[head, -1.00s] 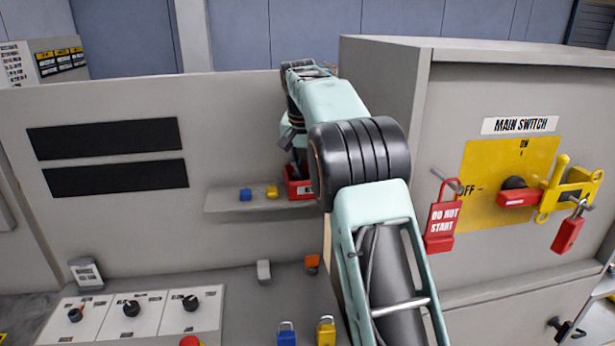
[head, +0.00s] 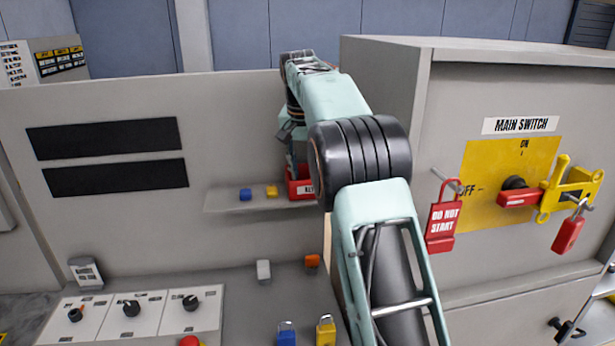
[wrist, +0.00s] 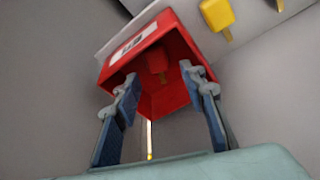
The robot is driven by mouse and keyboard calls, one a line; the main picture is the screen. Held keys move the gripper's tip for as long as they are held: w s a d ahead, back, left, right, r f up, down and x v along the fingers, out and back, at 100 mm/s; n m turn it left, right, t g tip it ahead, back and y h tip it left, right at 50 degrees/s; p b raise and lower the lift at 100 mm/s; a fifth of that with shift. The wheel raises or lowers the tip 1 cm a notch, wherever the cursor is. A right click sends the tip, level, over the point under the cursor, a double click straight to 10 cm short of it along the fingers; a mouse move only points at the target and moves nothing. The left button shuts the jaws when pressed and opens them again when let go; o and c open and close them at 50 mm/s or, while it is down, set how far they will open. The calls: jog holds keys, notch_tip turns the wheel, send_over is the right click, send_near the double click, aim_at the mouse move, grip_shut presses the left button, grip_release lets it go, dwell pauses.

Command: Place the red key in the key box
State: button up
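The red key box (head: 302,188) stands on the small wall shelf, partly hidden behind my arm in the head view. In the wrist view, the key box (wrist: 180,85) shows its open top and a white label. A small red piece that looks like the red key (wrist: 157,60) is inside the box, and no finger touches it. My gripper (wrist: 160,80) is open, its two blue-padded fingers wide apart at the near edge of the box with nothing between them. In the head view, my gripper (head: 291,140) is just above the box, largely hidden by my arm.
A yellow piece (head: 271,191) and a blue piece (head: 245,194) sit left of the box on the shelf (head: 225,203). The wall panel is close behind. The main switch cabinet (head: 480,90) stands at the right. Padlocks (head: 326,332) stand on the console below.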

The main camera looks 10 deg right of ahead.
jog(key=p+v, duration=0.1)
jog(key=v, duration=0.9)
jog(key=shift+r, duration=0.2)
